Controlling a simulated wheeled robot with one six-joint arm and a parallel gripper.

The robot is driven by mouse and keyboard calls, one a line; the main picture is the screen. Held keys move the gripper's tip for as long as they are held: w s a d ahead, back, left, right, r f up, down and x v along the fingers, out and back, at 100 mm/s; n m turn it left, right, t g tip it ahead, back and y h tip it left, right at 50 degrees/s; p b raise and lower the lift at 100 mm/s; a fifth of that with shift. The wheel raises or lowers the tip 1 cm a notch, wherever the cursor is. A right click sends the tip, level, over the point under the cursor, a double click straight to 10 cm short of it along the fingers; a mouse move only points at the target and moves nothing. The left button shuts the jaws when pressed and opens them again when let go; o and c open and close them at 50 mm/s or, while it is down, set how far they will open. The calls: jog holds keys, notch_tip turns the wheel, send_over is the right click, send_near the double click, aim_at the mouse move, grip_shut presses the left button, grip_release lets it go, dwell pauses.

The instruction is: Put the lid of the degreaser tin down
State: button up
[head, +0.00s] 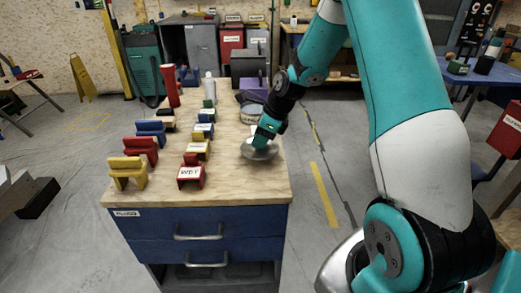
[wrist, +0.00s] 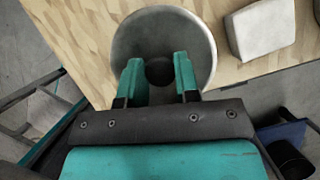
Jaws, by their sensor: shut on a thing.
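The lid is a round, shallow grey disc (head: 260,152) with a dark knob (wrist: 159,70) in its middle. My gripper (head: 265,138) points down at it near the right edge of the wooden bench top. In the wrist view my gripper (wrist: 158,78) has its two teal fingers on either side of the knob, shut on it. The lid is at or just above the bench top; I cannot tell if it touches.
The bench (head: 222,185) carries two rows of coloured blocks, with a red one (head: 191,172) at the front and a yellow one (head: 128,172) front left. A white bottle (head: 210,88) and a purple box (head: 253,90) stand further back. The front right of the top is bare.

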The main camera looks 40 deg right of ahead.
notch_tip(320, 180, down, 4)
jog(key=shift+r, duration=0.2)
jog(key=o, duration=0.9)
